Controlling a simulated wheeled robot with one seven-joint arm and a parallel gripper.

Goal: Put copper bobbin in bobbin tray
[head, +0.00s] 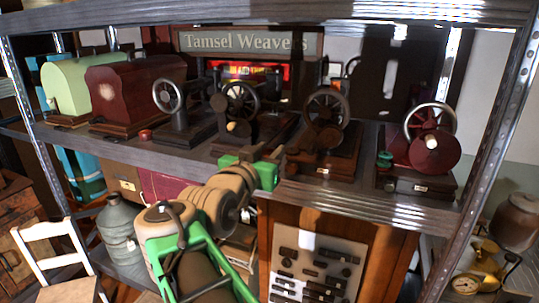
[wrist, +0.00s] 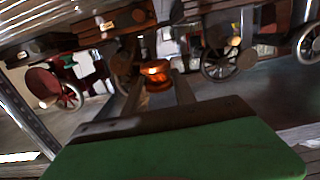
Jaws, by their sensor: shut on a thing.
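The copper bobbin (wrist: 156,72) shows as a small shiny orange spool between the two fingertips in the wrist view. My gripper (wrist: 158,88) is shut on it. In the head view my gripper (head: 268,154) is at the front of the shelf, among the sewing machines and above the wooden cabinet. I cannot make out the copper bobbin in the head view. I cannot identify a bobbin tray in either view.
Several sewing machines stand on the metal shelf (head: 330,190), including a red one (head: 432,152) at right. A green spool (head: 384,160) is beside it. A small red spool (head: 145,135) is near the left front edge. A metal upright (head: 497,130) bounds the right side.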

